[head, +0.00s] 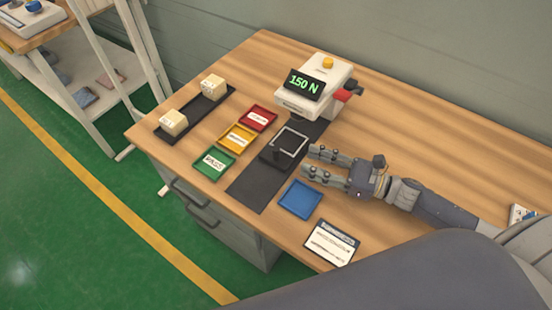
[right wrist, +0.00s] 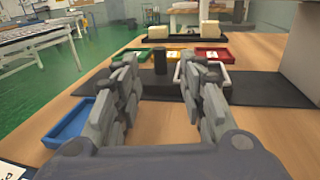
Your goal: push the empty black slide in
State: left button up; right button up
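The black slide (head: 291,140) lies on a dark strip in front of the press-like tester (head: 318,85), whose screen reads 150 N. The slide has a pale-rimmed square frame, and no block shows in it. In the right wrist view the slide's pale rim (right wrist: 222,78) is partly hidden behind the right finger, and a short black post (right wrist: 160,61) shows beyond the gap between the fingers. My right gripper (head: 311,160) is open and empty, just right of the slide. It also shows in the right wrist view (right wrist: 160,65). My left gripper is not in view.
Green (head: 214,163), yellow (head: 237,138) and red (head: 258,118) trays stand left of the strip. A black rack (head: 193,109) holds two pale blocks. A blue tray (head: 300,199) and a label card (head: 332,243) lie near the front edge. The table's right side is mostly clear.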

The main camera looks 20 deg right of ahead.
aim_at(276, 148)
jog(key=shift+w+a, duration=0.2)
jog(key=p+x, duration=0.2)
jog(key=x, duration=0.6)
jog(key=shift+w+a, duration=0.2)
jog(key=shift+x, duration=0.85)
jog(key=shift+f, duration=0.1)
jog(key=shift+s, duration=0.1)
grip_shut()
